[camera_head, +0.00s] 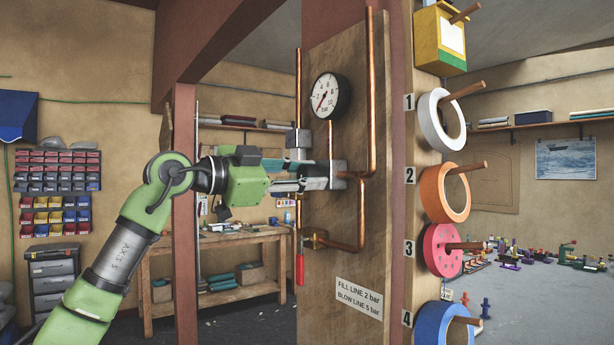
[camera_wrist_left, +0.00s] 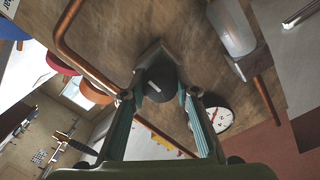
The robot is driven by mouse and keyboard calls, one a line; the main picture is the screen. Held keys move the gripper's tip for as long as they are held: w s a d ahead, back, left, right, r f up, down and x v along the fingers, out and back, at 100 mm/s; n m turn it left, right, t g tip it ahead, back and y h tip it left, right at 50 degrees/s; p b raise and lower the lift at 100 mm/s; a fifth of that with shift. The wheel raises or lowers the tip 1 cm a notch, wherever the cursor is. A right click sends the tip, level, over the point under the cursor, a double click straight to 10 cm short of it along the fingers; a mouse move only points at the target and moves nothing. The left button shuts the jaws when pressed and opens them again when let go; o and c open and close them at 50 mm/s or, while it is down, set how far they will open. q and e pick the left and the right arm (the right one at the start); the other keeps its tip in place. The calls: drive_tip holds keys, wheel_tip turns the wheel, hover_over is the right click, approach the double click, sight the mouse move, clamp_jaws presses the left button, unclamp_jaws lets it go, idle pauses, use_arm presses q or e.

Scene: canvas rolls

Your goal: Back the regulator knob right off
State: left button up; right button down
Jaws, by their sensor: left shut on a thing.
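The regulator's grey metal body (camera_head: 338,174) sits on the upright wooden board, joined to copper pipes. Its dark round knob (camera_wrist_left: 161,82) shows between the fingers in the left wrist view; in the head view the fingers and body hide most of it. My left gripper (camera_head: 312,174) reaches in from the left and is shut on the knob, one teal-padded finger on each side, as the left wrist view (camera_wrist_left: 163,94) shows. The round pressure gauge (camera_head: 330,96) is above the regulator, its red needle pointing to the lower left. My right gripper is in neither view.
A brass valve (camera_head: 314,240) with a hanging red handle (camera_head: 299,269) is below the regulator. Copper pipe (camera_head: 371,100) runs close on the right. Tape rolls, such as the orange one (camera_head: 433,194), hang on pegs further right. A workbench (camera_head: 215,243) stands behind.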

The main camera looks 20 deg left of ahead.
use_arm(q)
drive_tip(key=o, duration=1.1)
drive_tip(key=shift+f, duration=0.1)
drive_tip(key=shift+a, duration=0.1)
drive_tip(key=v, duration=1.2)
